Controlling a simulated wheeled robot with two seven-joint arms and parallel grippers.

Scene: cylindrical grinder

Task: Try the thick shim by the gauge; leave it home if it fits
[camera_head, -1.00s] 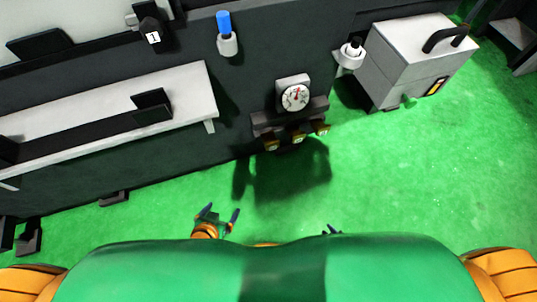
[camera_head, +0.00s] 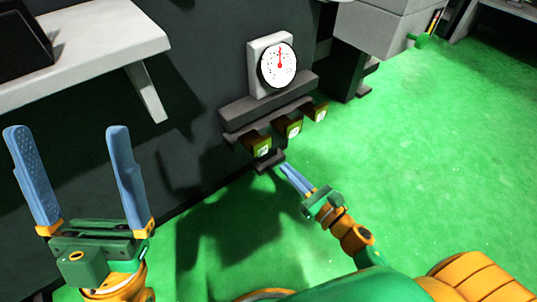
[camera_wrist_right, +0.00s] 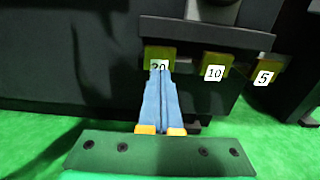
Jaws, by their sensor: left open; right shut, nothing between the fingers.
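The gauge (camera_head: 278,64) has a white round dial, and its red needle points almost straight up. Three olive-yellow shims hang in a row on the dark rack below it. In the right wrist view the leftmost shim (camera_wrist_right: 158,54) carries a partly covered label that looks like 20; the middle shim (camera_wrist_right: 215,66) reads 10 and the right shim (camera_wrist_right: 266,73) reads 5. My right gripper (camera_head: 284,168) is shut and empty, its tips (camera_wrist_right: 161,72) in front of the 20 shim's lower edge; contact is unclear. My left gripper (camera_head: 67,130) is open and empty, fingers up.
A white shelf (camera_head: 90,50) with a bracket juts from the dark machine face at upper left, near my left gripper. A grey box (camera_head: 385,35) stands at upper right. The green floor (camera_head: 430,150) on the right is clear.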

